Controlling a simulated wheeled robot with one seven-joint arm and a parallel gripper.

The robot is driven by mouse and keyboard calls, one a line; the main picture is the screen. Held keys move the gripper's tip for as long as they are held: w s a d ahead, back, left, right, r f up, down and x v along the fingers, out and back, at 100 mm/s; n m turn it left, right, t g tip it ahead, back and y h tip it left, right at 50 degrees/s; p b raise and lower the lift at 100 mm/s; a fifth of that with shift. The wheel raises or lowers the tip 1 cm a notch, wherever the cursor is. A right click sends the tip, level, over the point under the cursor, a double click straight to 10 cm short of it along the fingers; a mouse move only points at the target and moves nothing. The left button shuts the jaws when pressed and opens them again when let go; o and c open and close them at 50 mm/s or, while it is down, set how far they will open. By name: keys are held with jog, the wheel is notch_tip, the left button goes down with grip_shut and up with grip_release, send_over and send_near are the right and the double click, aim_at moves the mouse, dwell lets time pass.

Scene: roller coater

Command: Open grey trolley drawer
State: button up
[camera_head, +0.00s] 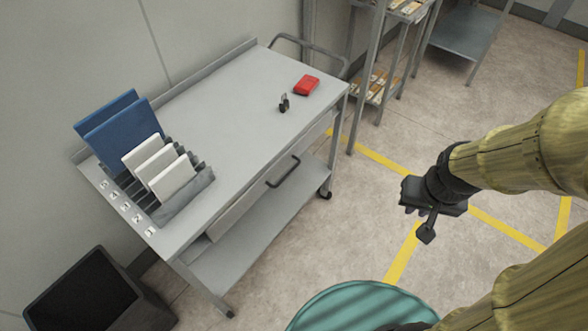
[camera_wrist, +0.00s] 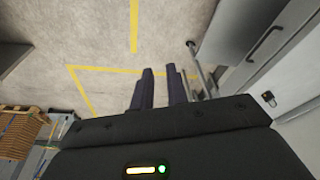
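The grey trolley (camera_head: 235,95) stands against the wall. Its drawer (camera_head: 240,203) sits under the top and looks shut, with a dark bar handle (camera_head: 283,171) on its front. The drawer front and handle (camera_wrist: 264,42) also show at the upper right of the wrist view. My gripper (camera_head: 410,208) hangs over the floor to the right of the trolley, well apart from the handle. In the wrist view its two dark fingers (camera_wrist: 160,88) stand apart with a gap between them and nothing in it.
On the trolley top are a rack (camera_head: 190,200) with blue and white panels, a red object (camera_head: 307,85) and a small dark item (camera_head: 284,103). A black bin (camera_head: 85,295) stands lower left, a teal round object (camera_head: 350,310) at the bottom. Shelving (camera_head: 375,85) stands behind.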

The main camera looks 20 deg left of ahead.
jog(key=shift+s, duration=0.1)
jog(key=w+a+f+m+t+y+b, duration=0.15)
jog(key=w+a+f+t+b, duration=0.25)
jog(key=w+f+b, duration=1)
jog(key=a+f+m+y+b, duration=0.3)
jog(key=a+f+y+b, duration=0.7)
jog(key=a+y, duration=0.3)
jog(key=shift+a+f+g, duration=0.3)
jog(key=shift+a, duration=0.3)
jog(key=shift+a, duration=0.1)
